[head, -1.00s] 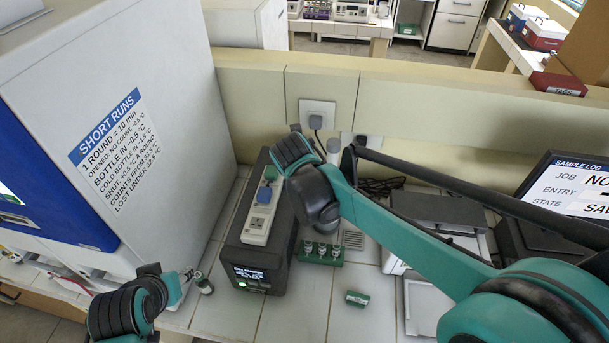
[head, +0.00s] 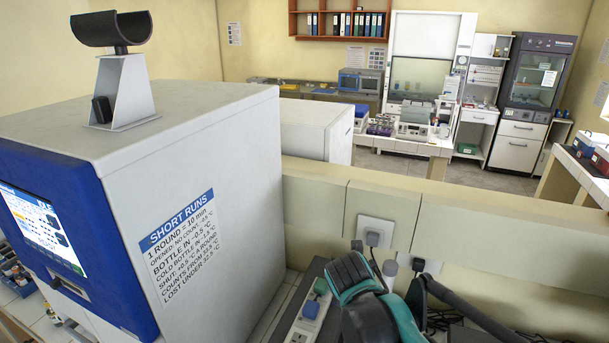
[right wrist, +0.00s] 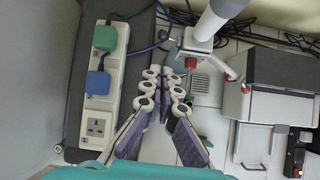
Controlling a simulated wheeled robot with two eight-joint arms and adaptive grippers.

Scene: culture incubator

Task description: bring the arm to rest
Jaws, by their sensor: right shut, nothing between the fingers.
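My right gripper (right wrist: 168,84) shows in the right wrist view, its jointed fingers together with nothing between them. It points over the bench, just right of a white power strip (right wrist: 101,95). In the head view my right arm's teal and black links fill the lower middle, in front of the wall sockets; the gripper itself does not show there. My left arm and gripper are not in view.
The large white and blue incubator (head: 235,120) stands at the left, with a cradle-topped stand (head: 122,90) on it. The power strip (head: 311,312) carries green and blue plugs. A low cream partition (head: 385,210) runs behind. A grey-topped device (right wrist: 280,69) stands at the right.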

